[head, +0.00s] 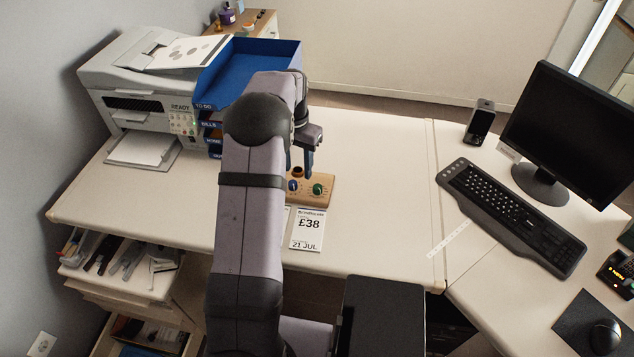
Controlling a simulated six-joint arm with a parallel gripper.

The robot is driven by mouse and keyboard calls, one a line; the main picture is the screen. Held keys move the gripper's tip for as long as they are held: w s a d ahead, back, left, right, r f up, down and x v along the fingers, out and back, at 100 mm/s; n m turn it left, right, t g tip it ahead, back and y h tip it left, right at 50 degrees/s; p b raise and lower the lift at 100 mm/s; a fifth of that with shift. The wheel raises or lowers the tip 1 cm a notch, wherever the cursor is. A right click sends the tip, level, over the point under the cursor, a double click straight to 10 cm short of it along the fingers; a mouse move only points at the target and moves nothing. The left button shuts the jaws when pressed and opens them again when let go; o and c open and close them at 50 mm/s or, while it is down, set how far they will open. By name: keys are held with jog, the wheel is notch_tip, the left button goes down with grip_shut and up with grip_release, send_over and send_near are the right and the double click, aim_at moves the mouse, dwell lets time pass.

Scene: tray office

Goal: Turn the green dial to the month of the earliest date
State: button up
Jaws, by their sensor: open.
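The green dial (317,189) sits on the right part of a small wooden board (318,203) on the desk. A blue dial (293,186) sits to its left, partly hidden by my arm. My gripper (303,172) is open, with its fingers pointing down just above the board, close to the green dial; I cannot tell if it touches. A white card (308,230) reading £38 and 21 JUL lies in front of the board. Another paper to its left is mostly hidden behind my arm. The dial's markings are too small to read.
Blue stacked trays (245,65) labelled TO DO and more stand behind my arm, beside a printer (150,80). A keyboard (510,215), monitor (567,130) and phone (480,122) are at right. The desk (385,185) right of the board is clear.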

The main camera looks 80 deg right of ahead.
jog(key=m, duration=0.2)
send_over(318, 187)
jog(key=shift+f, duration=0.15)
jog(key=shift+f+p, duration=0.75)
jog(key=shift+f, duration=2.9)
jog(key=shift+n, duration=0.4)
grip_shut()
